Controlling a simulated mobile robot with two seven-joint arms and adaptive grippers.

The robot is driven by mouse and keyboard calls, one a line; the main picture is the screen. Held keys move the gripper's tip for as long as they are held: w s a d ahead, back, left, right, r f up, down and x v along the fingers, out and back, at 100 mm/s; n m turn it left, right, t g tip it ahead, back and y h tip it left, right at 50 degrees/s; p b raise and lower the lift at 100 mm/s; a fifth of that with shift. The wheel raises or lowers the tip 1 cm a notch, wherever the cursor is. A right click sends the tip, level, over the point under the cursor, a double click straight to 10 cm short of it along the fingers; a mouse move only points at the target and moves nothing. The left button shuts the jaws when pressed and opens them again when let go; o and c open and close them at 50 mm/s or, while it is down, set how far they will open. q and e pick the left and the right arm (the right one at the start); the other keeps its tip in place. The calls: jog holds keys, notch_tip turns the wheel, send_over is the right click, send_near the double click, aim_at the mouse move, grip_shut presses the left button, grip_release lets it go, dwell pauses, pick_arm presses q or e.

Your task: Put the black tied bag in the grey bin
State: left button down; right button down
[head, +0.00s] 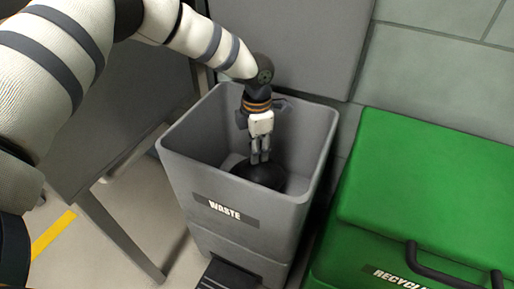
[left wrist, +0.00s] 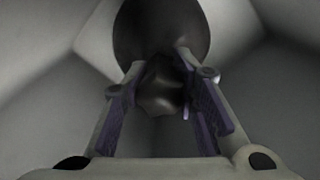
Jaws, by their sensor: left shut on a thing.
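The grey bin (head: 262,196), marked "WASTE", stands open in the middle of the head view. The black tied bag (head: 262,174) is inside it, low between the walls and below the rim. My left gripper (head: 261,157) points down into the bin, shut on the top of the bag. The left wrist view shows the fingers (left wrist: 165,105) on either side of the bag's tied neck, with the round body of the bag (left wrist: 162,32) beyond. Whether the bag touches the bin floor cannot be told. My right gripper is not in view.
A green bin (head: 430,190) marked for recycling, with a lid and a dark handle, stands close at the right. A grey table (head: 110,130) is at the left. A dark pedal (head: 228,273) sticks out at the bin's front. A wall is behind.

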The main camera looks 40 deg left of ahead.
pick_arm(q)
jog(key=shift+f, duration=0.4)
jog(key=c, duration=1.2)
grip_release()
jog(key=shift+c, duration=0.2)
notch_tip(320, 180, up, 13)
jog(key=p, duration=0.3)
jog(key=shift+r, duration=0.1)
